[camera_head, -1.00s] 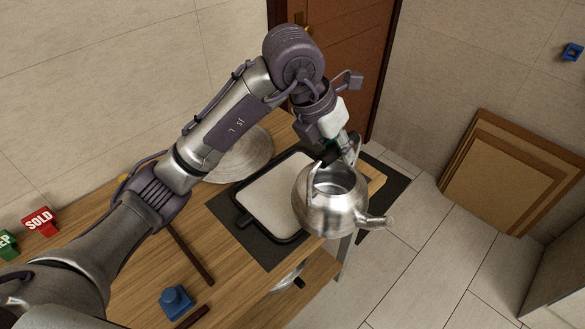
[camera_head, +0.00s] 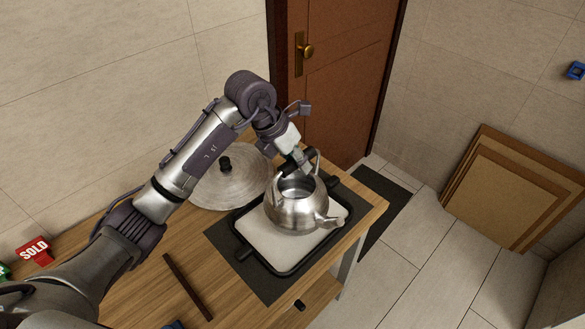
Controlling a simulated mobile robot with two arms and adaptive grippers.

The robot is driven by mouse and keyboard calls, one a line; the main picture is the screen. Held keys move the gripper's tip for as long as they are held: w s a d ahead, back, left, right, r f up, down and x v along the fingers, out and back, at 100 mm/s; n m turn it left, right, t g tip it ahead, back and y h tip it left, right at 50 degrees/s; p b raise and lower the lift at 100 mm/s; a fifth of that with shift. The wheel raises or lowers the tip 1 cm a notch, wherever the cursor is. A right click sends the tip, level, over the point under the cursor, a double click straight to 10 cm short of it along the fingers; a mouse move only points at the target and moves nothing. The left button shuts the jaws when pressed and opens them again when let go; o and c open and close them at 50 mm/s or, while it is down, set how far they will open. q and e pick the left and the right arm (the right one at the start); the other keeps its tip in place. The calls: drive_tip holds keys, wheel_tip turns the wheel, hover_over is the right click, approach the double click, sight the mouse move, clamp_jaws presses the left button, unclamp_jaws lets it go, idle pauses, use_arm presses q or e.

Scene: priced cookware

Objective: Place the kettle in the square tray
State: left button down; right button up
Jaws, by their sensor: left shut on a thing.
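A shiny metal kettle (camera_head: 296,208) is upright over the square tray, its spout to the lower right. The square tray (camera_head: 282,268) has a black rim and a pale inside, and lies on a dark mat on the wooden table. My left gripper (camera_head: 303,163) is shut on the kettle's handle from above. The kettle hides part of the tray, and I cannot tell whether its base touches the tray. My right gripper is not in view.
A round metal lid (camera_head: 232,185) with a black knob lies behind the tray on the wooden table (camera_head: 150,280). A dark strip (camera_head: 188,287) lies at the front left. A red SOLD sign (camera_head: 34,251) stands at the far left. Framed boards (camera_head: 510,190) lean on the right wall.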

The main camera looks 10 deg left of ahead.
sight(296, 204)
use_arm(q)
drive_tip(key=shift+w+a+f, duration=0.4)
drive_tip(key=shift+a, duration=0.2)
wheel_tip(296, 204, down, 4)
drive_tip(key=shift+p, duration=0.85)
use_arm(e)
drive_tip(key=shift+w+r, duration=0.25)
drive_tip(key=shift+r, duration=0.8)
use_arm(q)
drive_tip(key=shift+f, duration=0.1)
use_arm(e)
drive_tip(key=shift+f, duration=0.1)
use_arm(q)
drive_tip(key=c, duration=0.9)
unclamp_jaws()
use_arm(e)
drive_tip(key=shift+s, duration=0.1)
